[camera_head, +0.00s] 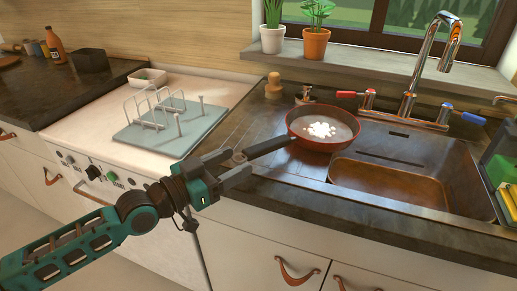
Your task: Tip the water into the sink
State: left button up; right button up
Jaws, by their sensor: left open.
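A reddish pan (297,127) sits on the counter at the left rim of the sink (398,182), partly over the basin's back left corner. Bright white patches show inside it; I cannot tell whether they are water or glare. Its dark handle (268,147) points left toward my left gripper (236,164). That gripper is open, with its fingers around or just beside the handle's end; I cannot tell whether they touch it. The sink's basin looks empty. My right gripper is not in view.
A tall chrome tap (413,85) with red and blue levers stands behind the sink. A wire rack on a grey-blue board (190,128) lies left of the handle. A green container (503,160) stands at the sink's right. Two potted plants stand on the sill.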

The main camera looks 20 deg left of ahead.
pick_arm(q)
send_near(281, 138)
jog(key=x, duration=0.4)
jog(key=shift+w+d, duration=0.2)
jog(key=shift+w, duration=0.05)
jog(key=shift+c, duration=0.2)
grip_shut()
dwell(0.4)
